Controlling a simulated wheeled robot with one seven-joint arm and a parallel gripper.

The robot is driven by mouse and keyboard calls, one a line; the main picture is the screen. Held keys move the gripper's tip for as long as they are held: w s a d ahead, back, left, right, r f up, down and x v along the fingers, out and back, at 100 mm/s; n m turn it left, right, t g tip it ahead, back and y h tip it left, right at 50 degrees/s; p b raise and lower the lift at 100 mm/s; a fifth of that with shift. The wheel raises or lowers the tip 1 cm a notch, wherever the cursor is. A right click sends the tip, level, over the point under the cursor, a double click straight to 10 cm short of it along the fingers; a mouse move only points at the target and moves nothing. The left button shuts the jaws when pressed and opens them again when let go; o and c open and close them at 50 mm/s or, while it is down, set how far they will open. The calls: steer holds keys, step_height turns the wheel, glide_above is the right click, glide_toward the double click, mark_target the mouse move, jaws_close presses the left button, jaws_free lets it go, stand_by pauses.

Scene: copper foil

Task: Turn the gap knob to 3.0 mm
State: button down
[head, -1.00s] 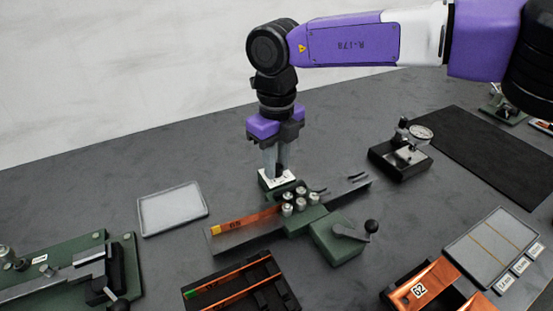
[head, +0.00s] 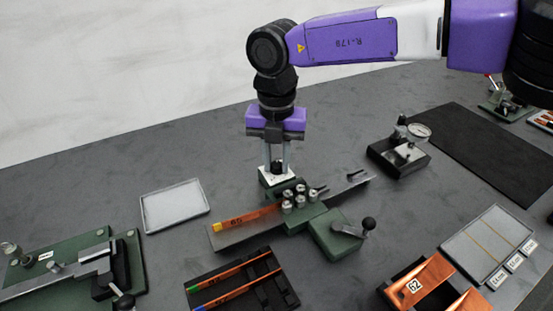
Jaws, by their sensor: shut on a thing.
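The gap knob (head: 278,166) is a small dark knob on a white dial plate (head: 266,175), on top of the green block at the back of the roller straightener (head: 281,186). My gripper (head: 278,168) points straight down over it, with one finger on each side, shut on the knob. The dial marks are too small to read, so I cannot tell the setting. Several metal rollers (head: 299,195) stand in front of the dial. A copper strip (head: 243,219) marked 65 lies on the straightener's left rail.
A grey tray (head: 174,207) lies to the left. A black rack (head: 245,297) with copper strips is in front. A dial gauge stand (head: 398,157) is to the right of my gripper. A crank with a black ball (head: 368,223) sticks out at the straightener's front right.

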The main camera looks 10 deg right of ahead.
mark_target(276, 164)
steer(key=shift+m, duration=0.9)
steer(key=c, duration=1.2)
jaws_free()
steer(key=shift+r, duration=0.1)
step_height(276, 164, up, 8)
steer(key=shift+f, duration=0.15)
